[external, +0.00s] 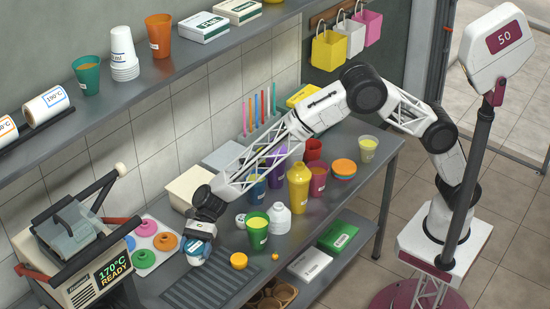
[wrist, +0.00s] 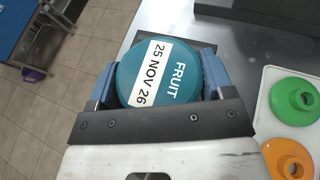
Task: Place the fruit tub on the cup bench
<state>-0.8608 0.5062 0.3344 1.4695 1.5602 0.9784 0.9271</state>
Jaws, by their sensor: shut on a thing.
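My gripper (external: 199,240) is low over the left part of the grey metal bench (external: 359,165). Its blue fingers are shut on the fruit tub (external: 194,253), one on each side. The lid hides the tub's sides and base there, and I cannot tell if the tub touches the bench. Several cups, such as the green cup (external: 257,231), stand on this bench; no label names it as the cup bench.
A press (external: 80,255) reading 170°C READY stands at left, beside a white tray (external: 150,224) of coloured rings. A blue table (wrist: 17,22) shows across the floor.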

